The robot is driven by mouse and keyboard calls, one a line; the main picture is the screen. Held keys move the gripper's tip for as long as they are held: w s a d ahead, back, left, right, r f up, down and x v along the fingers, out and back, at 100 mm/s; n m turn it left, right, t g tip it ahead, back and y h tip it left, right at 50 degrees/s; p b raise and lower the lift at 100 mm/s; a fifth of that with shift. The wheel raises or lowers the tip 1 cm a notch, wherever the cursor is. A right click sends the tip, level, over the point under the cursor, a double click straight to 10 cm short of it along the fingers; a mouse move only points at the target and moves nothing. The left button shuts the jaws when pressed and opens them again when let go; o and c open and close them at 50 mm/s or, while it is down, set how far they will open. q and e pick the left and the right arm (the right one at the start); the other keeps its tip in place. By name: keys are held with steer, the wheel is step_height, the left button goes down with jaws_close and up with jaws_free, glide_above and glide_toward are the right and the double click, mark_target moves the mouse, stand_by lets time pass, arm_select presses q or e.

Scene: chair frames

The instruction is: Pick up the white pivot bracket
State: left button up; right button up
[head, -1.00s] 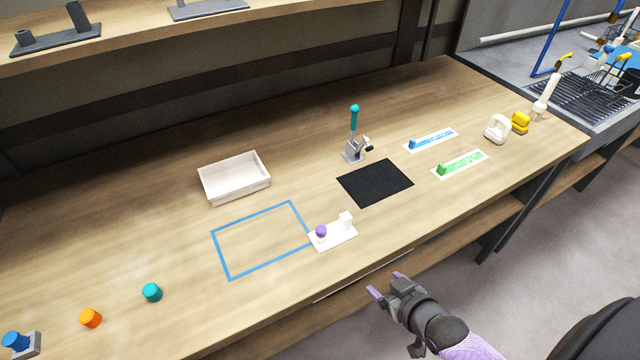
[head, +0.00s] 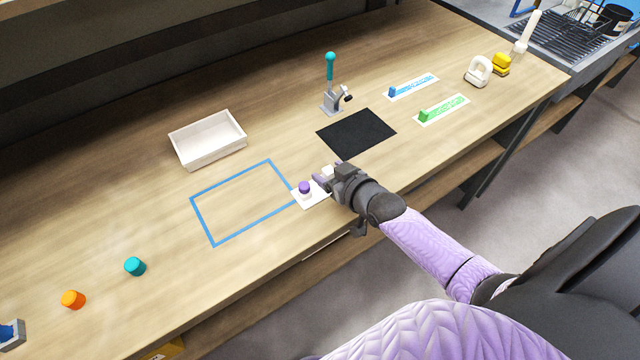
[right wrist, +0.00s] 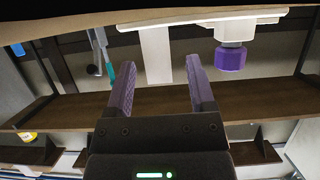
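A white upright block (head: 327,171), which looks like the pivot bracket, stands on a white plate (head: 312,200) near the table's front edge. A purple knob (head: 305,187) on a white base shares the plate. My right gripper (head: 322,180) is at the block and partly hides it. In the right wrist view, which looks upside down, the block (right wrist: 155,58) shows between the open purple fingers (right wrist: 162,75), with space on both sides. The purple knob (right wrist: 230,56) is outside the right-hand finger. My left gripper is not in view.
A blue outlined rectangle (head: 204,225) lies left of the plate, with a white tray (head: 208,155) behind it. A black mat (head: 356,134) and a teal-topped lever (head: 331,80) are behind and right. Teal (head: 135,266) and orange (head: 73,299) pieces sit front left.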

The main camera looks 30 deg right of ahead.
steer(key=c, duration=0.7)
jaws_close()
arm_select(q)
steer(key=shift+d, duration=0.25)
